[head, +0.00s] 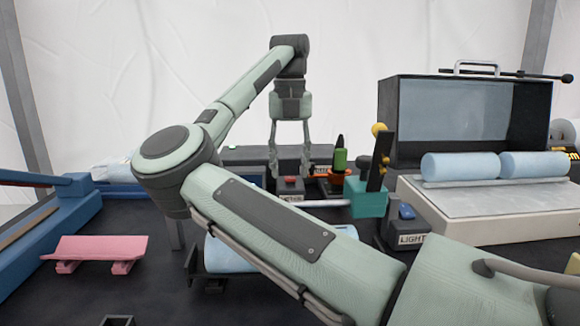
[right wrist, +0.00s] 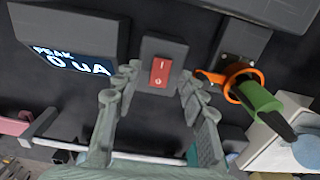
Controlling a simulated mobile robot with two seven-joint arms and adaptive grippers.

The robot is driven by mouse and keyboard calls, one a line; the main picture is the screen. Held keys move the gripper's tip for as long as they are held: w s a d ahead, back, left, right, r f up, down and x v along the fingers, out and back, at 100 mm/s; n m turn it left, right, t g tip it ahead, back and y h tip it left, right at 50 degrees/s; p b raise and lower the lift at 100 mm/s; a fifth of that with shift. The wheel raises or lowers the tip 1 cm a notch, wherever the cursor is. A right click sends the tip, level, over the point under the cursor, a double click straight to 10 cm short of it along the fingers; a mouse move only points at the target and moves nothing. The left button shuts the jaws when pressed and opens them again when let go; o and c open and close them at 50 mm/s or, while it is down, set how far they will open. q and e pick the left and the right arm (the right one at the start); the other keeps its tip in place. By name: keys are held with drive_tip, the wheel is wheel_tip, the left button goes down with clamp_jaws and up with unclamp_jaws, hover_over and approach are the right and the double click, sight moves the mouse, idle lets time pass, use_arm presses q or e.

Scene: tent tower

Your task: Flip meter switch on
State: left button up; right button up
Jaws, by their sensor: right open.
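The meter switch is a red rocker (right wrist: 160,72) on a small dark box (right wrist: 166,47) in the right wrist view. In the head view the red switch (head: 290,180) shows on its box, partly behind my fingers. My right gripper (head: 291,174) points down over it, open and empty. In the right wrist view its fingers (right wrist: 161,88) stand on either side of the switch; whether they touch it I cannot tell. My left gripper is not in view.
An orange clamp (right wrist: 241,80) with a green-handled piece (right wrist: 262,100) is close to the right finger. A LIGHT switch box (head: 408,236), a teal block (head: 368,203) and a platform with blue rolls (head: 490,215) stand right. A pink tray (head: 98,247) lies left.

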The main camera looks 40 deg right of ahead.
sight(290, 177)
wheel_tip(290, 177, up, 12)
drive_tip(key=shift+f, duration=0.2)
drive_tip(key=shift+f, duration=0.1)
idle(0.6)
